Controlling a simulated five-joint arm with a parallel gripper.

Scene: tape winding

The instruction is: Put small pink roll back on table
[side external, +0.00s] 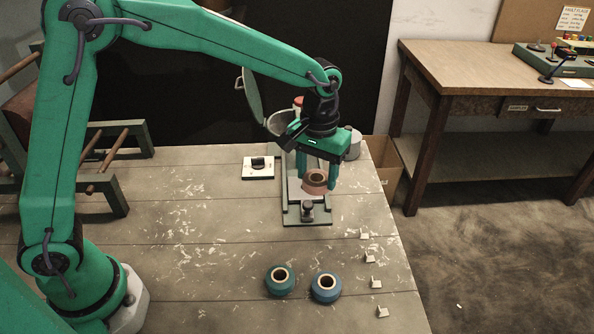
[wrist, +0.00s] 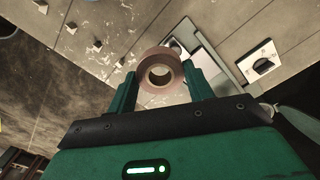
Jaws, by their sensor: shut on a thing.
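The small pink roll (side external: 315,184) is a dull pink ring with a dark hole, held between the fingers of my gripper (side external: 318,175). The roll also shows in the wrist view (wrist: 159,76), between the two green fingers (wrist: 160,85). My gripper is shut on it and points down over the winding device (side external: 305,208) on the table (side external: 200,240). The roll appears to be above the device's base; I cannot tell whether it touches anything below.
Small pale clips (side external: 369,258) line the right edge. A white plate with a dark knob (side external: 258,167) sits left of the device. The table's left and middle are clear.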

